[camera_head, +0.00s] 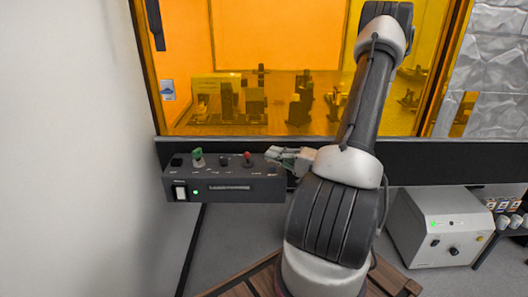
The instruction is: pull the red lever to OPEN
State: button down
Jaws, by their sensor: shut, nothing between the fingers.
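A dark control box (228,182) is mounted below the orange window, left of my arm. A small red-topped lever (247,159) stands on the right part of its top. A green-topped lever (198,156) stands toward the left, with a dark knob (223,161) between them. My gripper (271,153) is shut and empty. It is at the box's right end, just right of the red lever; I cannot tell whether it touches it. The labels on the box are too small to read, so the OPEN mark cannot be made out.
The orange window (240,40) rises behind the box, with dark equipment behind it. A white wall (80,150) bounds the left side. A light grey instrument box (437,225) stands at the lower right. A wooden slatted surface (250,283) lies below my arm.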

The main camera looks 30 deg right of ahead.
jog(key=v, duration=0.7)
jog(key=shift+d, duration=0.1)
dwell(0.4)
